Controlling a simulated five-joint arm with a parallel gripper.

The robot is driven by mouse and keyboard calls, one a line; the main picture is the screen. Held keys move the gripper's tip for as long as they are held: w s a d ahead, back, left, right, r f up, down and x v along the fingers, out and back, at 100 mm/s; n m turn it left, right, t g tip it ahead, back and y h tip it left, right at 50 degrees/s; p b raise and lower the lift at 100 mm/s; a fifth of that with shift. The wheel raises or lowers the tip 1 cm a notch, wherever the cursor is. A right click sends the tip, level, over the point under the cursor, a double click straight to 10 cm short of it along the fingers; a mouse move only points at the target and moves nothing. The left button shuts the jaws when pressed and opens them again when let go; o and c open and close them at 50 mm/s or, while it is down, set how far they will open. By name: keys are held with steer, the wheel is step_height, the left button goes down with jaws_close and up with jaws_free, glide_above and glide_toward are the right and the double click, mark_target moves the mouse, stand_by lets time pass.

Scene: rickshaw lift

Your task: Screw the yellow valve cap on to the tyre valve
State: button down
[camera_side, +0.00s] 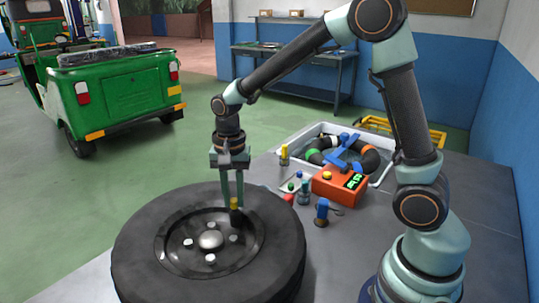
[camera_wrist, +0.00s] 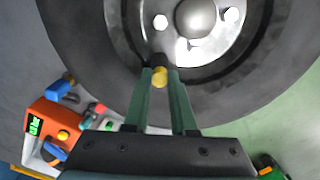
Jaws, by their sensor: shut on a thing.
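My gripper (camera_side: 233,201) is shut on the yellow valve cap (camera_side: 234,204), which sits between the fingertips. In the wrist view the cap (camera_wrist: 159,77) shows between the two green fingers of my gripper (camera_wrist: 160,80). The tyre (camera_side: 270,243) lies flat on the bench, with its dark wheel rim (camera_side: 185,224) facing up. The cap is over the far right part of the rim, close to the inner edge of the tyre. A short dark stem, which looks like the tyre valve (camera_wrist: 158,60), shows just beyond the cap. I cannot tell whether cap and valve touch.
Bare grey bench (camera_side: 345,255) lies front right.

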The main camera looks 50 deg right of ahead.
steer(key=m, duration=0.3)
steer(key=shift+m, duration=0.4)
steer(key=m, duration=1)
steer(key=shift+f, duration=0.1)
steer(key=m, duration=0.4)
steer(key=shift+s, duration=0.1)
steer(key=c, duration=1)
jaws_free()
